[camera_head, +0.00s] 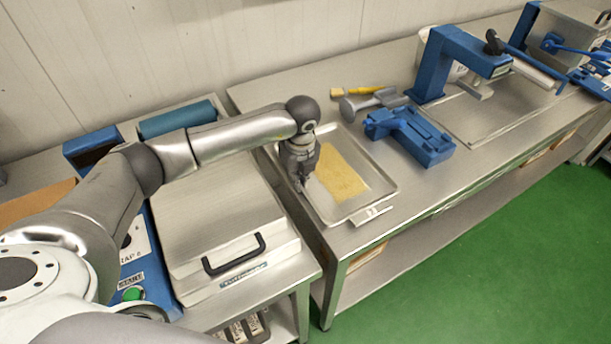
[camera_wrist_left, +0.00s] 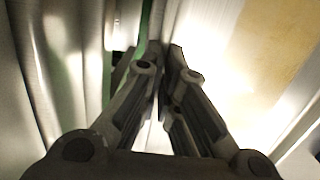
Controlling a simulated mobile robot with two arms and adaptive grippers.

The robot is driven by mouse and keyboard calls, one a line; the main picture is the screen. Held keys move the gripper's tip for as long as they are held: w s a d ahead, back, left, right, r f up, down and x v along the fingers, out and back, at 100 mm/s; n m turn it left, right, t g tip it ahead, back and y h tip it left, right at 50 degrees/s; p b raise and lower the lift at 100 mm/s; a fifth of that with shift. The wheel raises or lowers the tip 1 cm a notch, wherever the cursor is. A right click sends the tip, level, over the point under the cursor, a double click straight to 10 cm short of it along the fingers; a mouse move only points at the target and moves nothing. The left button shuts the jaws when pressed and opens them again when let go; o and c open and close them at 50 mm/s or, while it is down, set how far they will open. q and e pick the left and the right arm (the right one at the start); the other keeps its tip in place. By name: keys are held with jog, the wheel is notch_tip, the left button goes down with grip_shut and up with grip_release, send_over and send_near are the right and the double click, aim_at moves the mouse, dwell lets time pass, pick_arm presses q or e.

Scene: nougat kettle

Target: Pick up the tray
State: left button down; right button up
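The tray (camera_head: 356,207) is a shallow metal tray with a raised rim and a yellowish slab (camera_head: 341,174) lying in it. It rests on the steel table near its front left part. My left gripper (camera_head: 298,186) points down at the tray's left rim. In the left wrist view the two fingers (camera_wrist_left: 160,75) come close together, with the tray's bright side wall running between them and the slab (camera_wrist_left: 270,40) to the right. The fingers look closed on the rim; the exact contact is partly hidden. My right gripper is not in view.
A steel lidded machine with a black handle (camera_head: 234,256) stands left of the tray. A blue device (camera_head: 410,137), a grey scoop-like tool (camera_head: 372,103) and a yellow-handled brush (camera_head: 357,91) lie behind and right. A small plate (camera_head: 371,214) sits at the tray's front edge. Green floor is clear.

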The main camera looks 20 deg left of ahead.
pick_arm(q)
jog(key=shift+w+r+b, duration=0.15)
jog(key=shift+r+b, duration=0.35)
jog(key=shift+r, duration=0.2)
jog(key=s+r+b, duration=0.1)
jog(key=s+r, duration=0.2)
jog(key=s, duration=0.1)
jog(key=s+r+b, duration=0.1)
jog(key=s+r, duration=0.3)
jog(key=s+d+r+b, duration=0.1)
jog(key=s+r+b, duration=0.1)
jog(key=s+r, duration=0.1)
jog(key=shift+s+d+r, duration=0.1)
jog(key=shift+s+r, duration=0.2)
jog(key=shift+s, duration=0.4)
jog(key=shift+s+d+r, duration=0.1)
jog(key=shift+s+r, duration=0.1)
jog(key=shift+s, duration=0.25)
jog(key=shift+s+r, duration=0.15)
jog(key=shift+s, duration=0.3)
